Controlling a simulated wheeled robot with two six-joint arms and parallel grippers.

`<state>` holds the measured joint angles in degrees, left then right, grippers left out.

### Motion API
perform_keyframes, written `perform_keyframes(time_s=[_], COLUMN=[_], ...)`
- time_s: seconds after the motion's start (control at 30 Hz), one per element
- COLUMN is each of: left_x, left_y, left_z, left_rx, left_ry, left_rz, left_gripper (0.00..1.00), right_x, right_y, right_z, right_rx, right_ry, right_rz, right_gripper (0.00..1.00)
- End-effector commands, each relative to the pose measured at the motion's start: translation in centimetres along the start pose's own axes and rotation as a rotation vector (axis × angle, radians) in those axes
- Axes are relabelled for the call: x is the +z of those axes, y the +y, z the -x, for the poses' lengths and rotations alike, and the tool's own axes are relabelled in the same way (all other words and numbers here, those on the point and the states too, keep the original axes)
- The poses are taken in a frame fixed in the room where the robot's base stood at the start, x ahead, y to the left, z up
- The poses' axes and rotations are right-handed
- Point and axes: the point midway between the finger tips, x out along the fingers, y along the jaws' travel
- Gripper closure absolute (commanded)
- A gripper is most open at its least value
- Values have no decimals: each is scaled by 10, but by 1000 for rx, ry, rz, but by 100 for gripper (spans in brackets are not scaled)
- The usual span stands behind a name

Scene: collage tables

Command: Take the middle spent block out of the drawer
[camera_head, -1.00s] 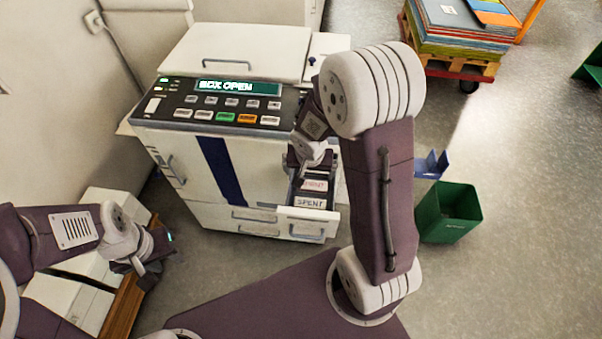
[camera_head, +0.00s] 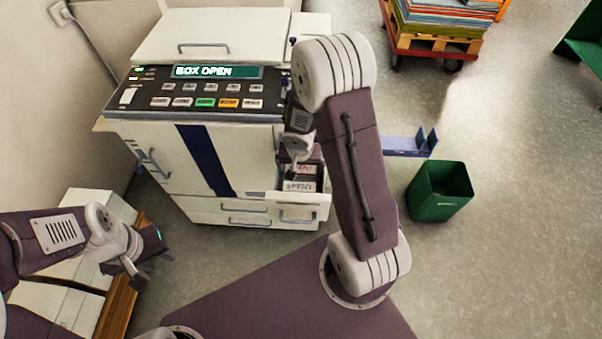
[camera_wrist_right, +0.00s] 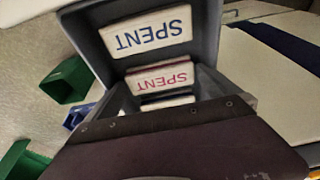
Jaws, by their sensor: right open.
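The drawer (camera_head: 298,213) stands open at the front of the white machine. In the right wrist view the grey drawer (camera_wrist_right: 211,20) holds a row of white blocks: a block with blue SPENT lettering (camera_wrist_right: 147,40), the middle block with pink SPENT lettering (camera_wrist_right: 160,78), and a third block (camera_wrist_right: 167,103), mostly hidden. My right gripper (camera_head: 293,170) is open above the drawer and hides part of its inside in the head view. No block is visibly held. My left gripper (camera_head: 150,268) hangs at the lower left, away from the drawer; its jaw gap is unclear.
The machine (camera_head: 195,150) shows BOX OPEN on its display. A green bin (camera_head: 440,192) stands on the floor right of my right arm, with a blue tray (camera_head: 410,145) behind it. White boxes (camera_head: 62,300) lie near my left arm.

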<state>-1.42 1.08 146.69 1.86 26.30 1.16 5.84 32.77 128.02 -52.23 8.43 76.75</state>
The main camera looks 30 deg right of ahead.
Motion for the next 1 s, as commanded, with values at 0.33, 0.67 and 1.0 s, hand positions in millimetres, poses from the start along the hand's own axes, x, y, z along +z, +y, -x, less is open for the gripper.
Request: perform_keyframes(time_s=[0.33,0.67,1.0], left_x=[0,0,-5], left_y=[0,0,1], left_z=[0,2,44], left_rx=[0,0,0], left_ry=[0,0,1], left_rz=[0,0,0], left_gripper=[64,64,64], right_x=[0,-1,-19], right_y=[0,0,15], right_z=[-1,2,52], right_rx=[0,0,2], right_ry=[1,1,0], right_rz=[-1,0,-9], right_gripper=[33,48,48])
